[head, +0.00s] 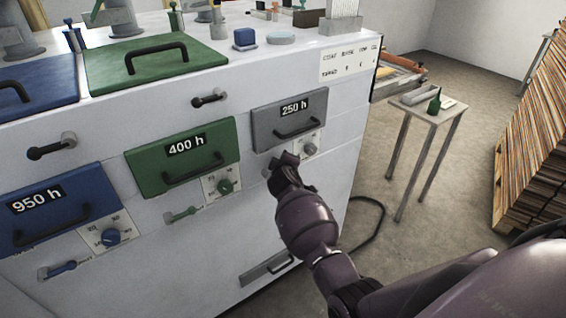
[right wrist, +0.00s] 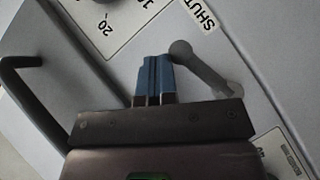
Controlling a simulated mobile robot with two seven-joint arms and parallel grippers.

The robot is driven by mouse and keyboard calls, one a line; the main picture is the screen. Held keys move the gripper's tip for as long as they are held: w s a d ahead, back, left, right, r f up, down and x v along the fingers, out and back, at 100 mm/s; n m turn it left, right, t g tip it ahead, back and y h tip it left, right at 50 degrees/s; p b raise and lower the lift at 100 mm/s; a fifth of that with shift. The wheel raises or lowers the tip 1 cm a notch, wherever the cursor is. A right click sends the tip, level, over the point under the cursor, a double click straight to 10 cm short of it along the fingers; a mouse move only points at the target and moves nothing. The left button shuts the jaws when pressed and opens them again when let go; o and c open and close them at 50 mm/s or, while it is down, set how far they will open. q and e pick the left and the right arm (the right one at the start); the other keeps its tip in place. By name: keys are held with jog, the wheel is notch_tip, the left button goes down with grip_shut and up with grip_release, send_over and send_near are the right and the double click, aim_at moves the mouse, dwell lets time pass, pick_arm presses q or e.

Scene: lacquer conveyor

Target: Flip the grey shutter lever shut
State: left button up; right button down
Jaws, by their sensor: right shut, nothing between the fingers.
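The grey shutter lever (right wrist: 203,68) shows in the right wrist view as a short bar with rounded ends, lying slantwise on the pale machine face. A "SHUT" label (right wrist: 198,12) is above it in that view. My right gripper (right wrist: 155,68) has its blue fingers shut together and empty, just left of the lever; I cannot tell whether they touch it. In the head view, my right gripper (head: 284,160) is at the machine face under the grey 250 h drawer (head: 290,118) and hides most of the lever. My left gripper is not in view.
A dial plate (head: 308,146) is just right of the gripper. The grey drawer's handle (head: 298,128) juts out above it. The green lever (head: 182,214) and blue lever (head: 58,269) are further left. A small table (head: 427,111) stands to the right, with open floor around it.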

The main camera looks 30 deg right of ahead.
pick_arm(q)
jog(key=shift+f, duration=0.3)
pick_arm(e)
jog(key=shift+d+f, duration=0.3)
jog(key=shift+f, duration=0.25)
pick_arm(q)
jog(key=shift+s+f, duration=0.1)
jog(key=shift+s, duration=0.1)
